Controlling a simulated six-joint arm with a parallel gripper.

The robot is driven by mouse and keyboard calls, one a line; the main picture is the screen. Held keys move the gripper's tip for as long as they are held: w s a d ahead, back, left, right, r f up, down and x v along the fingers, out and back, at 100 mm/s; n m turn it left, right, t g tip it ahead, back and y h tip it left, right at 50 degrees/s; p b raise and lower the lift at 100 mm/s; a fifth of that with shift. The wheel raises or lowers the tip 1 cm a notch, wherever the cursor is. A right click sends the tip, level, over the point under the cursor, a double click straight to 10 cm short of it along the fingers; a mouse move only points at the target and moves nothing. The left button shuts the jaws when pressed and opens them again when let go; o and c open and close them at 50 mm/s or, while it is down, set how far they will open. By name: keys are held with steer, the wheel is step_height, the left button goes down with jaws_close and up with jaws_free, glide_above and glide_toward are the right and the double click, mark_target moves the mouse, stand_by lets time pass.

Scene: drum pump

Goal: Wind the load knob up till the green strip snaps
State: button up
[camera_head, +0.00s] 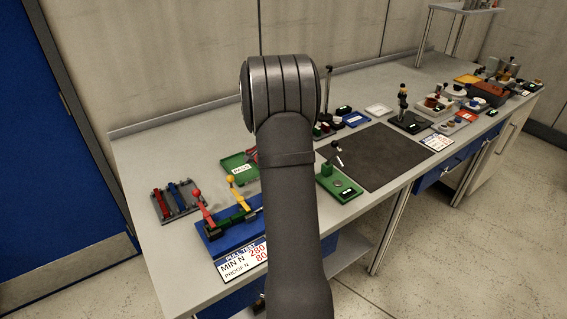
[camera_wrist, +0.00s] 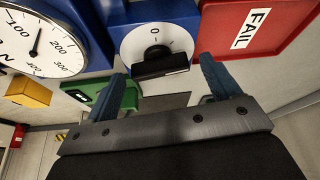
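In the wrist view, the load knob (camera_wrist: 158,62) is a black bar on a white dial marked 0, set in a blue housing (camera_wrist: 150,12). My gripper (camera_wrist: 162,70) is open, its two blue fingers on either side of the bar with gaps visible; I cannot tell how deep they reach. A round white force gauge (camera_wrist: 38,42) is at upper left, its needle pointing up between the 100 and 200 marks. In the head view, my arm hides the gripper, knob and gauge. The blue tester base (camera_head: 212,240) shows beside the arm.
A red FAIL tray (camera_wrist: 285,28) is at the wrist view's upper right; a green block (camera_wrist: 127,97) is near the left finger. In the head view, red (camera_head: 203,208) and yellow (camera_head: 235,180) levers, a strip rack (camera_head: 160,207) and a green tray (camera_head: 232,165) stand nearby.

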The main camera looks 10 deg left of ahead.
steer(key=v, duration=1.7)
steer(key=shift+r, duration=0.25)
steer(key=shift+s, duration=0.1)
